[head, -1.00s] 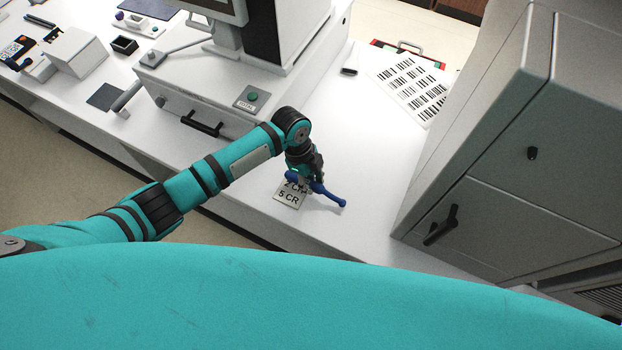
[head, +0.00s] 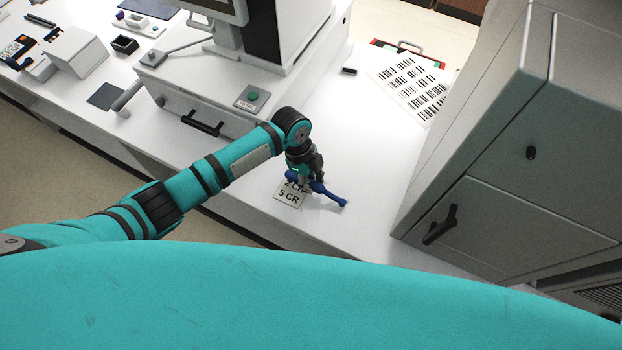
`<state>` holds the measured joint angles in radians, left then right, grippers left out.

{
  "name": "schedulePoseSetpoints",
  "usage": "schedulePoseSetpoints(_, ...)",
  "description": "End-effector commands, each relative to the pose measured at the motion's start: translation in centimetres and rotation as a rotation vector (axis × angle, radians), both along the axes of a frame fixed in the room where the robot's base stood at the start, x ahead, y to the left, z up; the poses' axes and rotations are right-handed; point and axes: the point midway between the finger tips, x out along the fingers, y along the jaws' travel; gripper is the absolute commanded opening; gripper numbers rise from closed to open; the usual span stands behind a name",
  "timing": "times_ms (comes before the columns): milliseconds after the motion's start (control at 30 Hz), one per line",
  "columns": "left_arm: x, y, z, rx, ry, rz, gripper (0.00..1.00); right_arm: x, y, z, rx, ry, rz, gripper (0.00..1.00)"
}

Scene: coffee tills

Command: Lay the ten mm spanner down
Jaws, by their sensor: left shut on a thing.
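A blue spanner (head: 330,195) is in my left gripper (head: 312,184), which is shut on it over the white counter (head: 368,150). The spanner points down and to the right, and its free end is close to the counter top. I cannot tell whether it touches. Its other end is partly hidden by the gripper. No size mark on the spanner can be read. My right gripper is not in view.
A grey cabinet (head: 500,180) with a black handle stands on the right. A till drawer unit (head: 190,105) stands behind my left arm. A barcode sheet (head: 409,85) lies at the back. The counter right of the spanner is clear.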

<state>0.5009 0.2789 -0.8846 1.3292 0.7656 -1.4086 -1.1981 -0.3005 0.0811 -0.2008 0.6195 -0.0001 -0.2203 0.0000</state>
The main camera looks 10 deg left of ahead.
Motion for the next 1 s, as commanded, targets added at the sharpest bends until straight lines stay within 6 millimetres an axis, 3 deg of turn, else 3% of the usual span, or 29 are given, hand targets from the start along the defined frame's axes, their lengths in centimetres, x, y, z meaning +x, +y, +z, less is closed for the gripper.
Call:
schedulePoseSetpoints(367, 0.00, -0.04, -0.40, -0.001, -0.001, -0.001, 0.00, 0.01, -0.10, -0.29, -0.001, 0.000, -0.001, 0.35)
schedulePoseSetpoints(400, 0.01, -0.05, -0.36, -0.001, -0.001, -0.001, 0.29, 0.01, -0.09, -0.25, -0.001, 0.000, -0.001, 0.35)
schedulePoseSetpoints(567, 0.01, -0.03, -0.35, 0.000, 0.000, -0.001, 0.50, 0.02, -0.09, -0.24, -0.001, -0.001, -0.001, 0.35)
schedulePoseSetpoints(767, 0.00, -0.02, -0.36, 0.000, 0.000, 0.000, 0.52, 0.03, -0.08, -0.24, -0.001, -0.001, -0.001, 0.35)
schedulePoseSetpoints(900, -0.03, 0.00, -0.41, 0.000, 0.001, 0.000, 0.68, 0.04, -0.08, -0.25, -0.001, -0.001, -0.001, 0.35)
schedulePoseSetpoints(1000, -0.02, 0.01, -0.40, 0.000, 0.001, 0.000, 0.68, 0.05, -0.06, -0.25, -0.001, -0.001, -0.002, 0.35)
